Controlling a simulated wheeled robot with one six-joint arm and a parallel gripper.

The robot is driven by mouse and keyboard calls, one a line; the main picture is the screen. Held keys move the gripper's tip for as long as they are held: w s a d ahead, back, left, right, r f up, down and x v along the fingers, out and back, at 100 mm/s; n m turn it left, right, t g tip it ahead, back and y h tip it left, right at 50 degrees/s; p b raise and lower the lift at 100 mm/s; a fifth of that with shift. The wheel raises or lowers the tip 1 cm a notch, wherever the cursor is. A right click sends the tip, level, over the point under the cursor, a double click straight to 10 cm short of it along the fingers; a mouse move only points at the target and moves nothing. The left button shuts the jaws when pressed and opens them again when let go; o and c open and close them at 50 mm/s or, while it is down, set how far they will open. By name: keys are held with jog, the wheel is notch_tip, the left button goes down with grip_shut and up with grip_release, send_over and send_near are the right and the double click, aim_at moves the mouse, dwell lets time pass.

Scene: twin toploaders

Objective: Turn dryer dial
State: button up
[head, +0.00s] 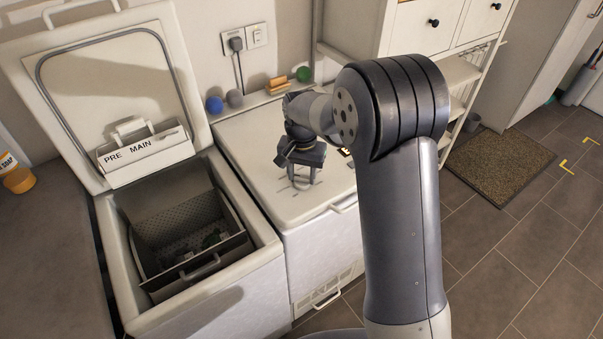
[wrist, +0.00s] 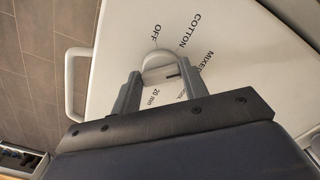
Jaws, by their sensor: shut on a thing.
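The dryer (head: 262,140) is the closed white toploader on the right, with a flat white top. My gripper (head: 303,183) points down at the dryer top. In the wrist view, my gripper's two fingers (wrist: 160,72) are on either side of the dial and shut on it. In the head view the gripper hides most of the dial. The exact pointer setting is hard to read.
An open white toploader (head: 205,312) stands to the left, its lid (head: 115,85) raised and its drum (head: 185,225) open. A dryer handle (wrist: 75,85) shows at the front edge. A shelf unit (head: 455,75) stands at right.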

aim_at(304, 177)
jog(key=n, duration=0.4)
jog(key=shift+d+n, duration=0.1)
jog(key=shift+n, duration=0.2)
jog(key=n, duration=0.3)
jog(key=shift+n+b, duration=0.3)
jog(key=shift+n, duration=0.1)
jog(key=n, duration=0.4)
jog(key=shift+w+d, duration=0.1)
jog(key=shift+d, duration=0.05)
jog(key=shift+w+n, duration=0.1)
jog(key=shift+n, duration=2)
jog(key=o, duration=1)
notch_tip(304, 177, up, 11)
jog(key=shift+f+b, duration=0.1)
jog(key=shift+b, duration=0.3)
jog(key=shift+f, duration=0.1)
